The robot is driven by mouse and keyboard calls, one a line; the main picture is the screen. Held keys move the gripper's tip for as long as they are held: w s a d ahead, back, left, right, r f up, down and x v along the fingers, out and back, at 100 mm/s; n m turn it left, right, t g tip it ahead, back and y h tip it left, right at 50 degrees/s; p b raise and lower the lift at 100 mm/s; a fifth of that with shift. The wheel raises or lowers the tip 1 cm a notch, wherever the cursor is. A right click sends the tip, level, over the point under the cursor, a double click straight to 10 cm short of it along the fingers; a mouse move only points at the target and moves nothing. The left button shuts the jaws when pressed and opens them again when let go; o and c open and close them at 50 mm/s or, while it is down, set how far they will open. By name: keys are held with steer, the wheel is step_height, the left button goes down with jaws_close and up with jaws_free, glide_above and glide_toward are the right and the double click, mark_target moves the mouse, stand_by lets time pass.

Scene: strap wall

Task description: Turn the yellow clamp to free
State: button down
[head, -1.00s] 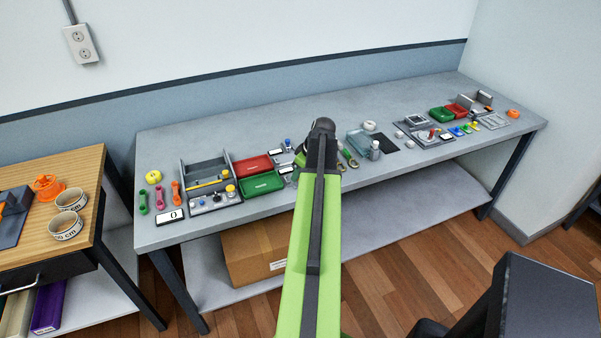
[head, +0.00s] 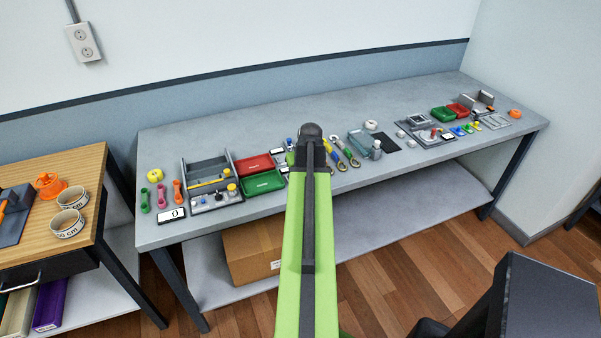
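I cannot tell for sure which yellow part is the yellow clamp. A small yellow piece (head: 477,126) sits in a row of small coloured pieces at the right of the grey bench. A yellow bar (head: 208,183) and a yellow knob (head: 231,187) are on the grey open box and its front panel at the left. A strap-like tool with yellow (head: 333,157) lies just right of my arm. These parts are too small to read their positions. My green arm reaches over the bench's middle; my gripper does not show.
The grey bench (head: 300,118) holds red (head: 255,164) and green (head: 264,183) trays and grey fixtures. A cardboard box (head: 250,250) is on the lower shelf. The bench's back strip is mostly clear.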

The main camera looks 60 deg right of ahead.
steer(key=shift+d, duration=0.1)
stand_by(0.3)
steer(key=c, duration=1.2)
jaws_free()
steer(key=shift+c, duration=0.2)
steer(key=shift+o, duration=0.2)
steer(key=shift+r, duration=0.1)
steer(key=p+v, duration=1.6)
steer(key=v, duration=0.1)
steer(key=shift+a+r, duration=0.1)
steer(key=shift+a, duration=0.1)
